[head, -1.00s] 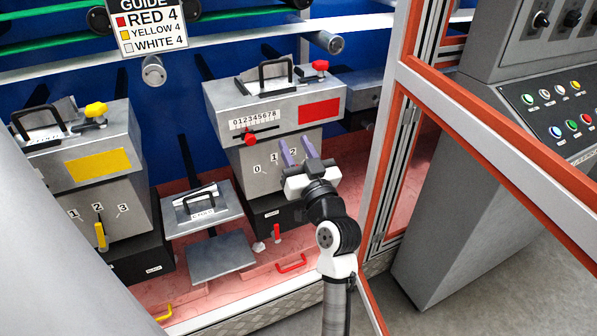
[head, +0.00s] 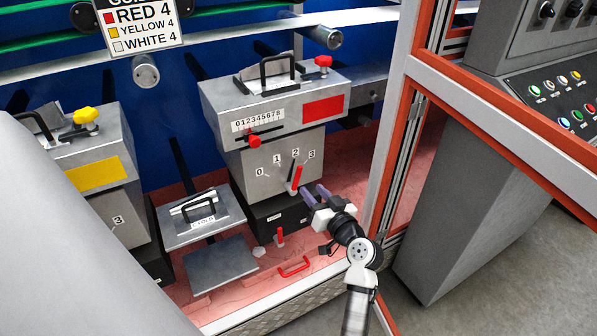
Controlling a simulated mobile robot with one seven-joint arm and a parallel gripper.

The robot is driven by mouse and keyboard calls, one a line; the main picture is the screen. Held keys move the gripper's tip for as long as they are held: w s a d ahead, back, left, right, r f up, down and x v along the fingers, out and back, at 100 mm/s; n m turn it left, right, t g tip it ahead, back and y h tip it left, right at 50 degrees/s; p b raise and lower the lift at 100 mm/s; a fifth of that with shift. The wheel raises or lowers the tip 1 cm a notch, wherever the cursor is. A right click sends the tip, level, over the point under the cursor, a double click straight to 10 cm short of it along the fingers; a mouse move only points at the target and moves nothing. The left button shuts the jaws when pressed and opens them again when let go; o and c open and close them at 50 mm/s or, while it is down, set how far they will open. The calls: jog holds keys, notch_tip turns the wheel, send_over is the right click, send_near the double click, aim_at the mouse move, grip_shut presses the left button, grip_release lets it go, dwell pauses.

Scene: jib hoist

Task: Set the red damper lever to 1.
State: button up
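The red damper lever (head: 297,178) is a short red handle on the front of the grey box with the red label. A dial marked 0, 1, 2, 3 (head: 285,160) runs above it. The lever stands nearly upright below the 2 and 3, and its black pointer seems to be at the 2. My gripper (head: 316,189) is just right of the lever and a little below its top. Its two purple fingers are apart with nothing between them, and a gap shows between them and the lever.
A red slider knob (head: 253,141) sits on the scale above the dial. A small red lever (head: 279,237) and a red floor handle (head: 294,267) are below. An orange-and-white frame post (head: 397,140) stands close right of my gripper. The yellow-label box (head: 95,172) is left.

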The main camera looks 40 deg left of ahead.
aim_at(299, 175)
jog(key=p+x, duration=0.1)
jog(key=x, duration=0.8)
grip_shut()
